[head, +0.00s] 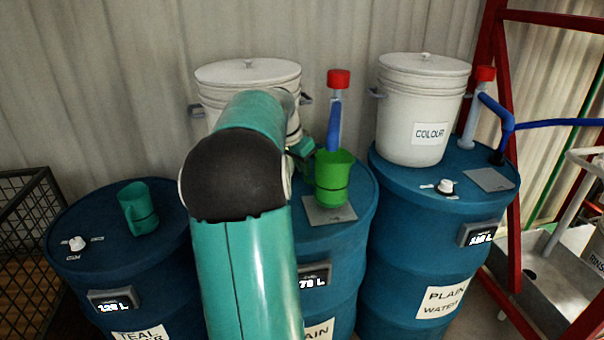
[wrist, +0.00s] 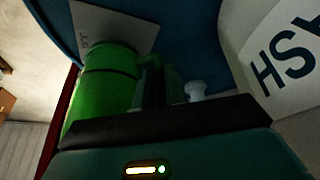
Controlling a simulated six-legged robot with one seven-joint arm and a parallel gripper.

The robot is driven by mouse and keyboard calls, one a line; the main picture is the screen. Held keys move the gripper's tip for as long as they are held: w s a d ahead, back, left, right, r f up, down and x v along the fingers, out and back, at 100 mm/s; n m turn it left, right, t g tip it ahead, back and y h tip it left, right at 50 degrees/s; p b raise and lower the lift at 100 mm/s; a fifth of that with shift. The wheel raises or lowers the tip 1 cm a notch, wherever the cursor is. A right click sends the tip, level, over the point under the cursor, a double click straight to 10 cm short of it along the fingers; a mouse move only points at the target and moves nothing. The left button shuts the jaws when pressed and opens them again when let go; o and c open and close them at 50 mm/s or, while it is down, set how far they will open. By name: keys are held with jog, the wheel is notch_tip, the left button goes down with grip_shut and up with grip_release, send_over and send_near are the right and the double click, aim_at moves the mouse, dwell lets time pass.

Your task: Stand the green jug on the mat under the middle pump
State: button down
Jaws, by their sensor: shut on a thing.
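The green jug (head: 332,177) is upright at the middle drum, in front of the blue pump spout (head: 334,130) with the red cap. The grey mat (head: 328,213) lies on the drum top below the jug; I cannot tell whether the jug's base touches it. My gripper (head: 306,165) is shut on the jug's handle side, mostly hidden behind my arm in the head view. The wrist view shows the green jug (wrist: 108,80) beside my gripper's fingers (wrist: 158,82), with the mat (wrist: 115,25) past it.
White lidded buckets stand behind the middle drum's jug and on the right drum (head: 424,110). The right drum has another red-capped pump (head: 484,75) and mat (head: 489,179). A red frame (head: 512,200) rises at right.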

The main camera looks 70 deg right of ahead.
jog(key=shift+f, duration=1.15)
jog(key=shift+w, duration=0.1)
jog(key=shift+f, duration=0.15)
jog(key=c, duration=1.5)
grip_release()
jog(key=shift+a, duration=0.1)
jog(key=shift+o, duration=0.2)
jog(key=v, duration=1.2)
